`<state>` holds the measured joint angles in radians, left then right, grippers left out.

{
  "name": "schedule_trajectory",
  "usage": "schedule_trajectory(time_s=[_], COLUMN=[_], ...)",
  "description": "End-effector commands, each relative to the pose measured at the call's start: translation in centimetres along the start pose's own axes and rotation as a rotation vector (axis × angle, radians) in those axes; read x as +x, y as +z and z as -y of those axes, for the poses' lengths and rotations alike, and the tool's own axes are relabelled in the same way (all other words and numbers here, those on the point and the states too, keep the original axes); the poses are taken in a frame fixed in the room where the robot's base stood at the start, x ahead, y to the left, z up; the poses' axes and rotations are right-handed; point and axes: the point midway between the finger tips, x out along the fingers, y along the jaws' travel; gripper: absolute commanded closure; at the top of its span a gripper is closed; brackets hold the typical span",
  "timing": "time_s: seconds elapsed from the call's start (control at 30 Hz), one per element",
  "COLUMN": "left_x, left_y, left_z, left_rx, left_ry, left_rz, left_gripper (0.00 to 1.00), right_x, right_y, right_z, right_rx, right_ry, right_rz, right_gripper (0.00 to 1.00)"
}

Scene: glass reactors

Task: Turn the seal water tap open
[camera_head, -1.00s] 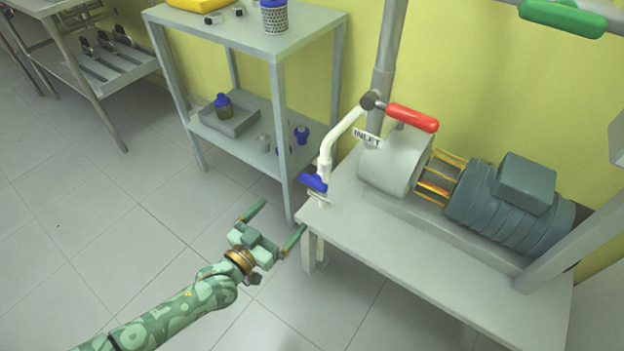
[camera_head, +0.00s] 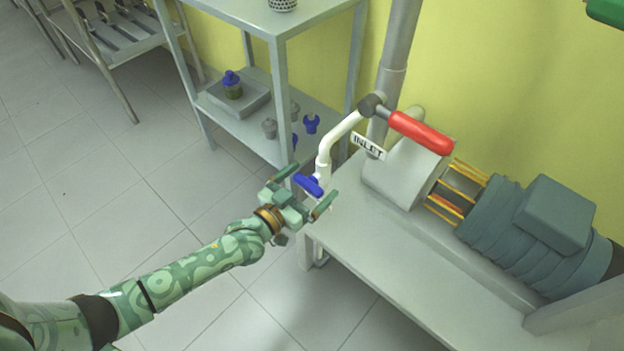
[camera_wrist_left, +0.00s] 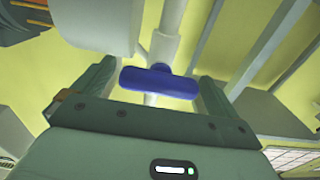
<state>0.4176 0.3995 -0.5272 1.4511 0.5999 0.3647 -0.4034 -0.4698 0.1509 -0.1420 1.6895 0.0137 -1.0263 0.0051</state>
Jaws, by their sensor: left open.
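The seal water tap has a blue handle (camera_head: 308,185) on a white bent pipe (camera_head: 325,157) that runs up to the pump. In the left wrist view the blue handle (camera_wrist_left: 158,82) lies crosswise between my two fingers. My left gripper (camera_head: 304,188) is open, with one finger on each side of the handle. A gap shows between the handle and each finger in the left wrist view (camera_wrist_left: 155,85), so it is not gripped. My right gripper is in neither view.
The pump (camera_head: 400,178) and motor stand on a grey bench (camera_head: 400,262). A grey shelf rack (camera_head: 278,75) stands behind.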

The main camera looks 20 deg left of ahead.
Motion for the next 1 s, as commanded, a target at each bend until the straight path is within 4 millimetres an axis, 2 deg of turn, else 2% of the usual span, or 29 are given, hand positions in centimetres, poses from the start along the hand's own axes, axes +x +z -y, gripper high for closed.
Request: schedule_trajectory(time_s=[0.13,0.17,0.3,0.33,0.67,1.0], left_x=[0.0,0.0,0.0,0.0,0.0,0.0], left_y=[0.0,0.0,0.0,0.0,0.0,-0.1], left_z=[0.0,0.0,0.0,0.0,0.0,0.1], left_rx=[0.0,0.0,0.0,0.0,-0.031,-0.241], left_ry=[0.0,0.0,0.0,0.0,0.0,0.001], left_rz=[0.0,0.0,0.0,0.0,0.0,0.001], left_gripper=[0.02,0.05,0.44,0.47,0.46,0.46], right_x=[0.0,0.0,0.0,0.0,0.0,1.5], right_y=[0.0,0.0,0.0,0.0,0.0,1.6], right_z=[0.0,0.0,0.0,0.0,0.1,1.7], right_rx=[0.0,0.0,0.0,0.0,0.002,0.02], right_ry=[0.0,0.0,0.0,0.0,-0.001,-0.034], right_rz=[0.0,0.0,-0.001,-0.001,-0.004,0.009], right_gripper=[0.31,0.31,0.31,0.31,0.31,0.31])
